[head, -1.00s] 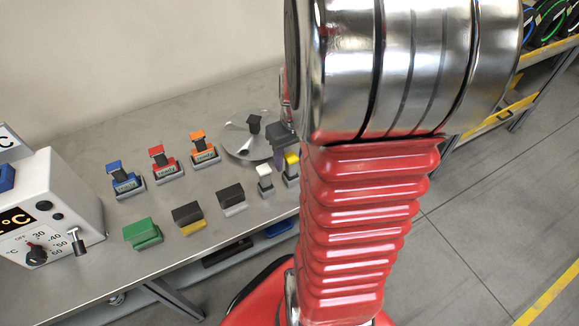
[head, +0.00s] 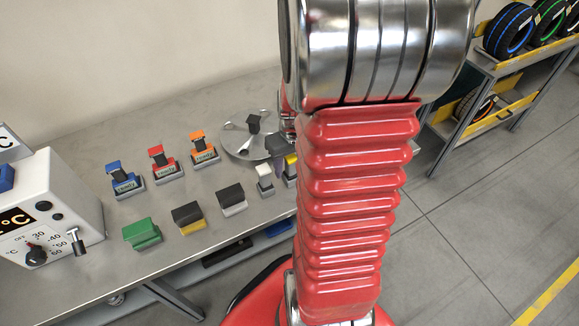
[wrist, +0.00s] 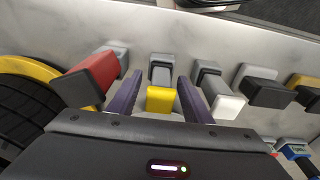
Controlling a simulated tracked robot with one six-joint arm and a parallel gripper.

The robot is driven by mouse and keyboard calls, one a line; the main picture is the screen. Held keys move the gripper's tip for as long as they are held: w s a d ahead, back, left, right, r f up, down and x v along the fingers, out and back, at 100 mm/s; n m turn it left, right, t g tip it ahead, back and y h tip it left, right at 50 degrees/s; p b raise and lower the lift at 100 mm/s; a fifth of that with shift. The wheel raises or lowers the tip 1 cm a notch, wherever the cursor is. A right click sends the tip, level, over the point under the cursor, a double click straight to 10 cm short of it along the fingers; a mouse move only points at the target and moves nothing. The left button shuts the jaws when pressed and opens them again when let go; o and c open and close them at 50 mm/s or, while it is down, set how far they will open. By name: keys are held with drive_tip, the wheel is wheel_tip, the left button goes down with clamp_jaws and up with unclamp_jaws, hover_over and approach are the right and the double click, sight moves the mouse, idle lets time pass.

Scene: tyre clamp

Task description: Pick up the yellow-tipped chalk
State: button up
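The yellow-tipped chalk (wrist: 160,100) stands in a grey holder in the middle of the wrist view, yellow end towards me. My gripper (wrist: 161,80) has its two dark purple fingers on either side of it, with a small gap visible on each side. The fingers are open. In the head view the yellow-tipped chalk (head: 291,162) is partly hidden behind my red arm.
A white-tipped chalk (wrist: 228,106) stands close right of my fingers, and a red block (wrist: 93,78) close left. A yellow-rimmed tyre (wrist: 35,100) lies at the far left. In the head view, several coloured blocks and a white control box (head: 50,200) stand on the bench.

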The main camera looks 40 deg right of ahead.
clamp_jaws()
idle(0.4)
wheel_tip(320, 180, up, 10)
idle(0.6)
idle(0.3)
drive_tip(key=c, duration=0.5)
unclamp_jaws()
drive_tip(key=c, duration=0.5)
drive_tip(key=shift+o, duration=0.2)
